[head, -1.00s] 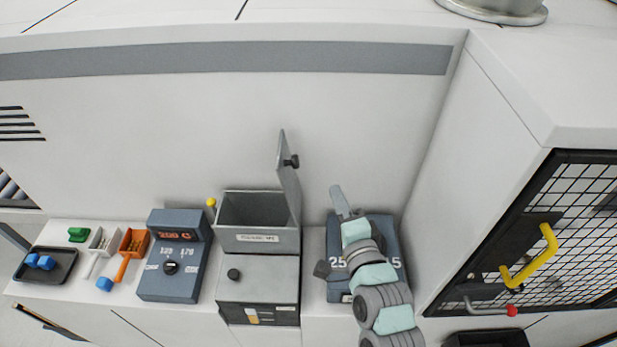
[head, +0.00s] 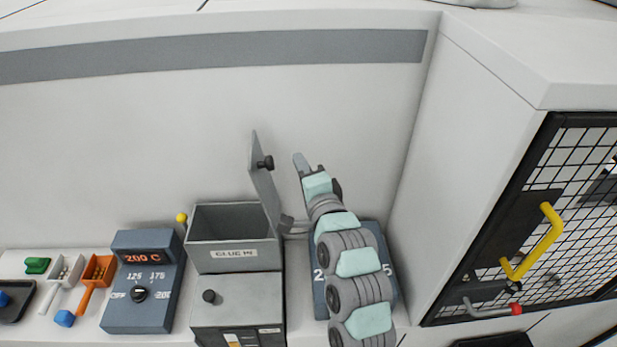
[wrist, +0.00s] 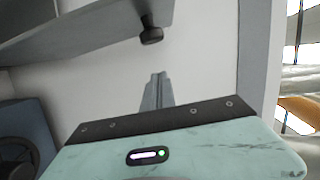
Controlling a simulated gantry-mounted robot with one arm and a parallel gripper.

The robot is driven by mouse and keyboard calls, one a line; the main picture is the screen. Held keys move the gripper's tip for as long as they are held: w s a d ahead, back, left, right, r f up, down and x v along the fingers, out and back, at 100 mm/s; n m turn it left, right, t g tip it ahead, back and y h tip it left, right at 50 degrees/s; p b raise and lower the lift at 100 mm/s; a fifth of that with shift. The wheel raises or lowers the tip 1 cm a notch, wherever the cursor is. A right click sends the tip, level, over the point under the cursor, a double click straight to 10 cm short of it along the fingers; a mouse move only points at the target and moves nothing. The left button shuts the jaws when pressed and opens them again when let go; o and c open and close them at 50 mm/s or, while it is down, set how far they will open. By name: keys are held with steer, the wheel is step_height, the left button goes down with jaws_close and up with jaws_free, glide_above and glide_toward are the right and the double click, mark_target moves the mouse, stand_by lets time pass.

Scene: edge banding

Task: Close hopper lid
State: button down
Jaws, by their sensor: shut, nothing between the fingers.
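The hopper (head: 235,243) is a grey box with a label on its front, and its top is open. Its lid (head: 262,185) is a grey panel standing nearly upright at the hopper's right edge, with a black knob (head: 266,163) near its top. In the wrist view the lid (wrist: 75,28) crosses the upper left, with the knob (wrist: 150,32) at top centre. My gripper (head: 299,162) is shut and empty, just right of the lid at about knob height. In the wrist view its fingers (wrist: 157,82) point toward the wall below the knob. I see no contact with the lid.
A control box (head: 147,262) reading 200 C stands left of the hopper. Scoops, with an orange one (head: 98,270), lie farther left. A second blue-grey box (head: 385,270) is under my arm. A mesh door with a yellow handle (head: 533,247) is at the right.

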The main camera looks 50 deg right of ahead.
steer(key=w+a, duration=0.2)
steer(key=a, duration=0.1)
steer(key=shift+w+f+p, duration=0.2)
steer(key=shift+f+p, duration=0.15)
steer(key=shift+p, duration=0.05)
steer(key=shift+w, duration=0.1)
